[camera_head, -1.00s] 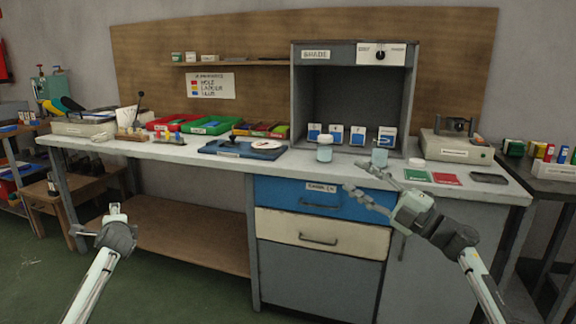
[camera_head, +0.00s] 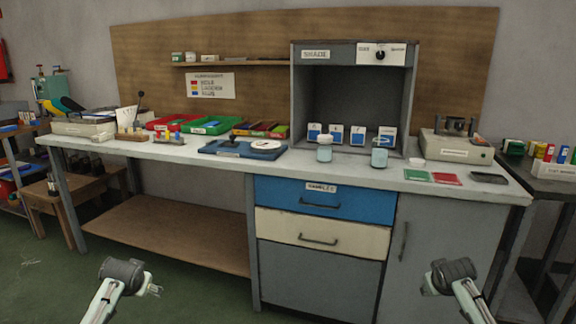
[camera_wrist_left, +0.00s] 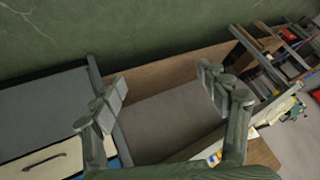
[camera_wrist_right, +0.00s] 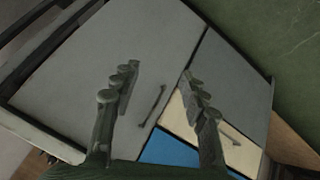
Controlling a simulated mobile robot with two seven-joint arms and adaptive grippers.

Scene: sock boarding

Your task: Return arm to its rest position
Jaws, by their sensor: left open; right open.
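My left gripper (camera_head: 154,286) is low at the bottom left of the head view, in front of the bench and below its top. In the left wrist view its two fingers (camera_wrist_left: 165,95) are spread apart with nothing between them. My right gripper (camera_head: 428,284) is low at the bottom right, in front of the grey cabinet door. In the right wrist view its fingers (camera_wrist_right: 163,93) are apart and empty. Both grippers are clear of the workbench (camera_head: 180,152).
The bench has a blue drawer (camera_head: 325,200), a cream drawer (camera_head: 322,232) and a grey door (camera_head: 430,240). On top are a shade box (camera_head: 350,90), two jars (camera_head: 324,153) (camera_head: 379,157), red and green trays (camera_head: 210,125) and a blue board (camera_head: 228,148). The floor in front is clear.

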